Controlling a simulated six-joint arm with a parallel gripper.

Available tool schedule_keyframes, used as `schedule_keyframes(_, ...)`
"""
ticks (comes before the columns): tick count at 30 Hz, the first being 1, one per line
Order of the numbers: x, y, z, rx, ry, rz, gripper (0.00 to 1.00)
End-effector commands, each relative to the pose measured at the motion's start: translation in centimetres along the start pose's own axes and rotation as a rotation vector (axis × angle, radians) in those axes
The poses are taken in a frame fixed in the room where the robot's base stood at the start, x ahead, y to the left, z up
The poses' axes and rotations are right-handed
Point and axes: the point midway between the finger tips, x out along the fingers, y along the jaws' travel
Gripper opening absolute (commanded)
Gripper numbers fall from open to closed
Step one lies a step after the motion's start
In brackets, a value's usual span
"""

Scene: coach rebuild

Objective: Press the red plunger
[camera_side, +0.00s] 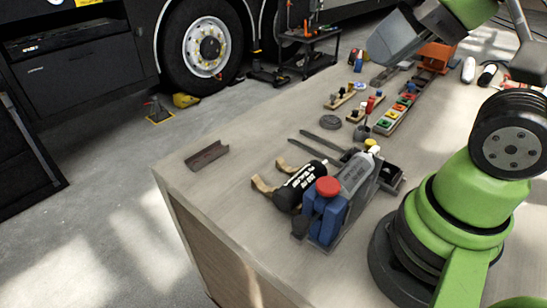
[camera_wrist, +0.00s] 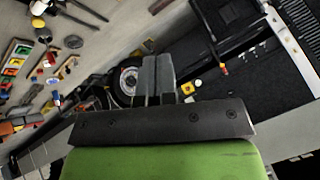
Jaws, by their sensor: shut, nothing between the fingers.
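The red plunger (camera_side: 327,186) is a round red cap on top of a blue block (camera_side: 327,217), part of a grey device near the front of the workbench in the side view. The cap stands raised above the block, with nothing touching it. I cannot make it out in the wrist view. My gripper (camera_wrist: 157,62) shows in the wrist view with its two grey fingers together and nothing between them. In the side view my wrist is at the top right, high and well away from the plunger; the fingertips cannot be made out there.
A black cylinder (camera_side: 301,186) with tan straps lies left of the plunger. A brown metal channel (camera_side: 206,155) lies near the bench's left corner. Coloured blocks in a tray (camera_side: 395,115) and small tools stand farther back. A coach wheel (camera_side: 207,47) is beyond the bench (camera_side: 243,150).

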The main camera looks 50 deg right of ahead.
Motion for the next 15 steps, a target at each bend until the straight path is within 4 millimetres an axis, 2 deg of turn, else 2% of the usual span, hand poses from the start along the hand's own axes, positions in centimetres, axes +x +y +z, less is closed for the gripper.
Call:
schedule_keyframes(8, 0.2, -0.2, 0.1, 0.033, -0.032, 0.007, 0.00)
schedule_keyframes(15, 1.4, -1.3, 0.5, 0.291, -0.214, 0.133, 0.00)
